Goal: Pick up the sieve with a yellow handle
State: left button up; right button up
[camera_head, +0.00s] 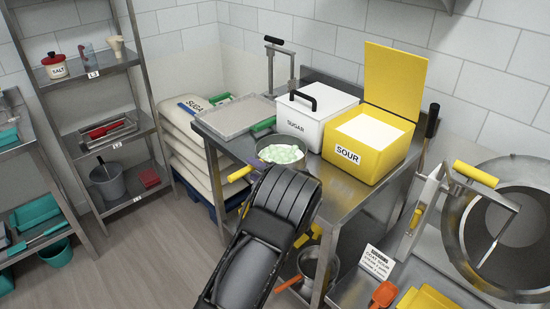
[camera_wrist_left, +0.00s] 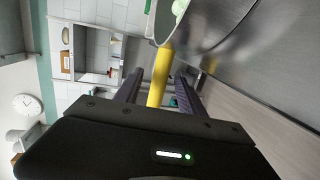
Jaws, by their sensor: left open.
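The sieve's round bowl (camera_head: 282,152) holds pale green and white pieces and sits at the front left of the metal table, before the sugar box. Its yellow handle (camera_head: 240,173) points left, out past the table edge. My left gripper (camera_wrist_left: 158,82) is open. In the left wrist view the yellow handle (camera_wrist_left: 161,72) lies between its two fingers, with the sieve's rim (camera_wrist_left: 160,38) beyond. I cannot tell whether a finger touches the handle. My right gripper is not in view.
The white sugar box (camera_head: 308,122) and the open yellow sour box (camera_head: 362,148) stand behind the sieve. A flat tray (camera_head: 235,115) lies behind left on the table (camera_head: 340,190). Sugar sacks (camera_head: 184,150) are stacked left. A steel drum (camera_head: 470,230) is at right.

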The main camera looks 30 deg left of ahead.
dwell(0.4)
pick_arm(q)
grip_shut()
dwell(0.4)
dwell(0.9)
